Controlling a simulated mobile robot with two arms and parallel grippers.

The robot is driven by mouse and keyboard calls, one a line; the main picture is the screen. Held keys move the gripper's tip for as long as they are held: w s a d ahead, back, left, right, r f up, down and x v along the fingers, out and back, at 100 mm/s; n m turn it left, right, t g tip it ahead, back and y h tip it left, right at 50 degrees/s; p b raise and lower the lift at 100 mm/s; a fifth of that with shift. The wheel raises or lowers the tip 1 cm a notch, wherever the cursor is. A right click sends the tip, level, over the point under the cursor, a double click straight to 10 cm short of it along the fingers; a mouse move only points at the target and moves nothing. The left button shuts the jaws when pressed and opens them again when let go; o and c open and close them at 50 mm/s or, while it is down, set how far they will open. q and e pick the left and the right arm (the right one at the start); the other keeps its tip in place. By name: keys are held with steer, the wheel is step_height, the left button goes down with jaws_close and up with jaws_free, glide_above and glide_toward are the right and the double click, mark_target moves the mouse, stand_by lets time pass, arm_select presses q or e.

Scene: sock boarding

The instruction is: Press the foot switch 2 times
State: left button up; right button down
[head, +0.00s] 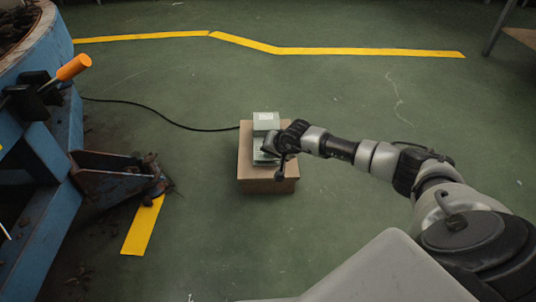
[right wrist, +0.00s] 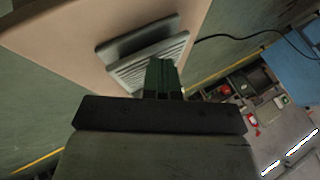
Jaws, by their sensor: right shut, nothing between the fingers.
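The foot switch (head: 265,122) is a grey-green box with a ridged pedal, sitting on top of a brown box (head: 267,180) on the green floor. My right gripper (head: 280,172) is at the pedal's front right edge in the head view and hides part of it. In the right wrist view the ridged pedal (right wrist: 150,62) lies just beyond my shut, empty fingertips (right wrist: 162,62). I cannot tell whether the fingers touch the pedal or whether it is pressed down. My left gripper is not in view.
A black cable (head: 165,115) runs from the switch to a blue machine (head: 45,95) with an orange handle (head: 74,67) at left. A rusty bracket (head: 115,175) juts out from the machine. Green floor around the box is clear, with yellow lines (head: 360,51).

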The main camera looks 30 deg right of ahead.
stand_by(0.3)
steer(key=shift+w+d+r+p, duration=0.15)
steer(key=shift+r+p, duration=0.4)
steer(key=shift+r, duration=0.3)
steer(key=shift+w+d+r+p, duration=0.1)
steer(key=shift+r+p, duration=0.4)
steer(key=shift+r, duration=0.4)
steer(key=r+p, duration=0.2)
steer(key=r, duration=0.1)
steer(key=r+p, duration=0.1)
steer(key=shift+w+d+r, duration=0.15)
steer(key=shift+w+r, duration=0.2)
steer(key=shift+w, duration=0.05)
